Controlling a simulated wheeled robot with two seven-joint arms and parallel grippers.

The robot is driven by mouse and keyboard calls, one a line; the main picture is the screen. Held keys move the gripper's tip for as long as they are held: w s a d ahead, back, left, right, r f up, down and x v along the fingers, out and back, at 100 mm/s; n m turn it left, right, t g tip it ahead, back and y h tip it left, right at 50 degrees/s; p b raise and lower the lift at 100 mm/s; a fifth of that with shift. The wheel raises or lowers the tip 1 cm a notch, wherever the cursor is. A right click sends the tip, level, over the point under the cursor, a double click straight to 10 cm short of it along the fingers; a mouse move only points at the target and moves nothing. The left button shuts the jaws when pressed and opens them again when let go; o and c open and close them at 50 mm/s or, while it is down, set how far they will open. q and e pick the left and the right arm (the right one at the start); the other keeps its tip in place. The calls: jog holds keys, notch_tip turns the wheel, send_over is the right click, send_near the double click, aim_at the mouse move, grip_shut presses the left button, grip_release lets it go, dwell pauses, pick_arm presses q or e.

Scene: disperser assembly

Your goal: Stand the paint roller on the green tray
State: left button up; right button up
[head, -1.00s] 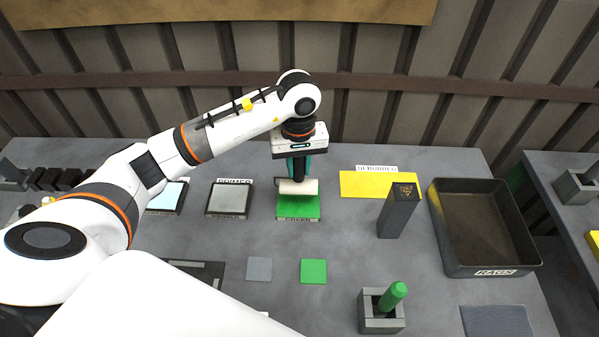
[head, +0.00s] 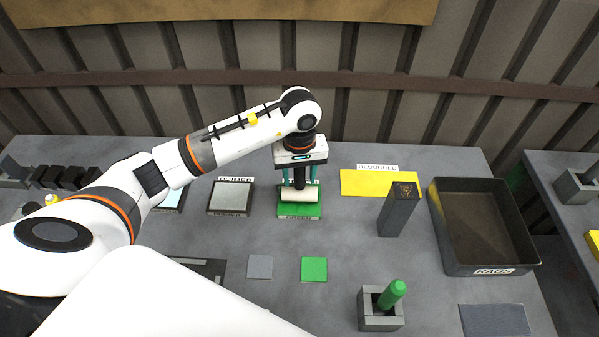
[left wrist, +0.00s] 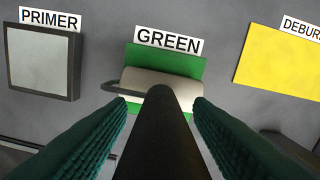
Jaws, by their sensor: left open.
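The paint roller has a pale cream cylinder (head: 300,195) and a dark upright handle (head: 300,177). It stands on the green tray (head: 300,212), with the cylinder lying across the tray and the handle pointing up. In the left wrist view the handle (left wrist: 160,130) rises toward the camera, and the cylinder (left wrist: 140,80) rests over the green tray (left wrist: 190,62) under the GREEN label. My left gripper (head: 300,180) is open, its teal fingers on either side of the handle with gaps between. The fingers (left wrist: 165,112) also show in the left wrist view. My right gripper is not visible.
A PRIMER tray (head: 230,197) stands left of the green tray. A yellow mat (head: 368,183) lies to the right, with a dark upright block (head: 398,210) beside it. A RAGS bin (head: 448,240) is further right. A holder with a green cylinder (head: 393,294) stands in front.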

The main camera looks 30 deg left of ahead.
pick_arm(q)
jog(key=shift+r, duration=0.15)
notch_tip(320, 180, up, 11)
jog(key=b, duration=0.2)
jog(key=shift+r+b, duration=0.1)
jog(key=shift+b, duration=0.3)
jog(key=shift+r, duration=0.45)
jog(key=shift+f, duration=0.1)
